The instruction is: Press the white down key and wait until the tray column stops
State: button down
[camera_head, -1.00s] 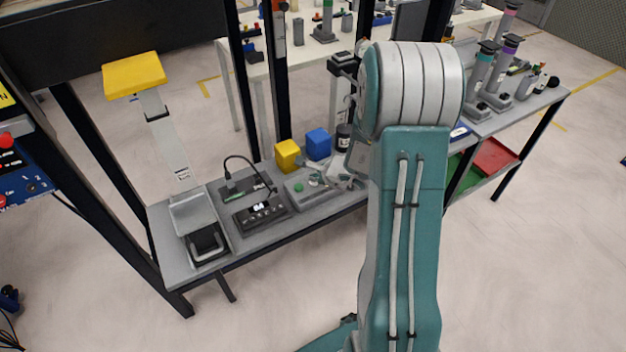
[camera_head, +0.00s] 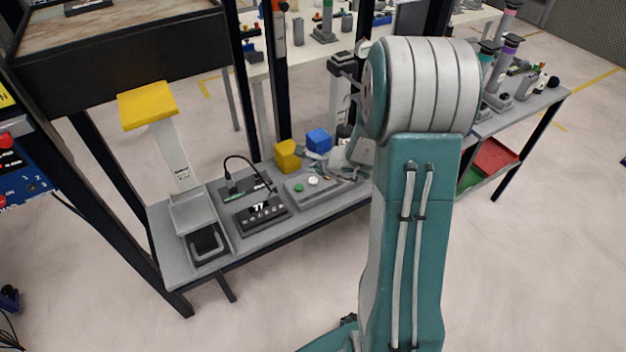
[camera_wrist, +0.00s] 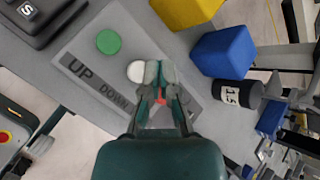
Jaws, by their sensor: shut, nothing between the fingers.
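The white down key (camera_wrist: 136,71) sits beside the green up key (camera_wrist: 108,42) on a grey panel (camera_wrist: 80,50) marked UP and DOWN. In the head view the white key (camera_head: 313,181) and green key (camera_head: 299,188) are both uncovered. My gripper (camera_wrist: 160,73) is shut and empty. The tray column (camera_head: 170,150) is pale, with a yellow top (camera_head: 147,104), at the left end of the bench.
A yellow block (camera_head: 287,157) and a blue block (camera_head: 318,141) stand close behind the panel. A dark cylinder (camera_wrist: 237,95) stands right of it in the wrist view.

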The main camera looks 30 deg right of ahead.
aim_at(314, 181)
jog(key=shift+r, duration=1.7)
jog(key=shift+a+r, duration=0.1)
jog(key=shift+r, duration=0.05)
jog(key=s+a+r+n+g+y, duration=0.2)
jog(key=s+a+r+n, duration=0.6)
jog(key=a+r+n, duration=0.5)
jog(key=s+r+n+h, duration=0.2)
jog(key=s+n, duration=0.3)
jog(key=s, duration=0.3)
jog(key=s+a+r+n+g+h, duration=0.1)
jog(key=s+r+n+h, duration=0.1)
jog(key=s+n, duration=0.4)
jog(key=s, duration=0.3)
jog(key=shift+a+r, duration=0.25)
jog(key=shift+a, duration=0.05)
